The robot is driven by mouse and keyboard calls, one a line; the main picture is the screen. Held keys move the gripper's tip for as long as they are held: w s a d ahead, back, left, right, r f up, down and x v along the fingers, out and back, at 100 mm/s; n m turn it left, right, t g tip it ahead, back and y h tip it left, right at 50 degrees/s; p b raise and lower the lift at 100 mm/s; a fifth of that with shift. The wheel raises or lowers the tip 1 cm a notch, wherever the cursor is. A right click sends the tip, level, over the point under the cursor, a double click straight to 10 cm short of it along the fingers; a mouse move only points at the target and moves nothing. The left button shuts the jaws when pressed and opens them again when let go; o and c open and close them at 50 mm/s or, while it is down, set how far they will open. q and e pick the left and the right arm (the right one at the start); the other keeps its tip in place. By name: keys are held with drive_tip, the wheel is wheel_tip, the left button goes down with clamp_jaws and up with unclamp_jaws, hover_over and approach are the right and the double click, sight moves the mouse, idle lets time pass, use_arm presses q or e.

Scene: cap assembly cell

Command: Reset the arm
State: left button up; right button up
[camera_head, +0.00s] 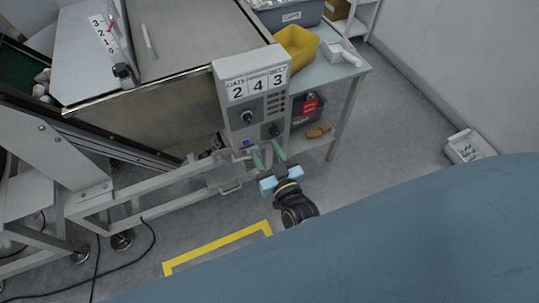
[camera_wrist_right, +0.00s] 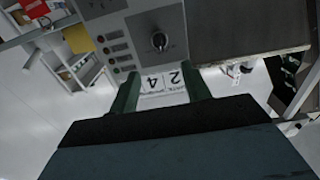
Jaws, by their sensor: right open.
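My right gripper (camera_head: 269,154) is in the middle of the head view, with two green fingers apart and nothing between them. It is in front of the lower part of a grey control box (camera_head: 252,98) marked 2, 4, 3, near its lower knobs. In the right wrist view the open fingers (camera_wrist_right: 161,92) point at the same control box (camera_wrist_right: 140,35), and a dark knob (camera_wrist_right: 159,41) shows beyond them. I cannot tell whether the fingers touch the box. My left gripper is not in view.
A metal machine frame (camera_head: 150,195) runs left of the gripper. A side table (camera_head: 335,72) with a yellow bin (camera_head: 297,46) stands behind right. A white box (camera_head: 468,147) lies on the floor at right. Yellow tape (camera_head: 217,246) marks open floor in front.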

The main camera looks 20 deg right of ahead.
drive_tip(key=shift+s, duration=0.85)
drive_tip(key=s+d+f+n+g+y, duration=0.1)
drive_tip(key=s+f+g, duration=0.4)
drive_tip(key=s+f, duration=0.5)
drive_tip(key=s+d+f+n+g, duration=0.1)
drive_tip(key=s+f+g, duration=0.35)
drive_tip(key=f, duration=0.85)
drive_tip(key=s+d+f+g, duration=0.2)
drive_tip(key=s+f, duration=0.1)
drive_tip(key=s, duration=0.4)
drive_tip(key=s+d+f+g+h, duration=0.1)
drive_tip(key=s+d+f+g, duration=0.1)
drive_tip(key=s, duration=0.6)
drive_tip(key=s+d+f+g, duration=0.3)
drive_tip(key=s+f, duration=0.2)
drive_tip(key=s, duration=0.2)
drive_tip(key=shift+s+h, duration=0.3)
drive_tip(key=shift+f+g, duration=0.1)
drive_tip(key=shift+g, duration=0.15)
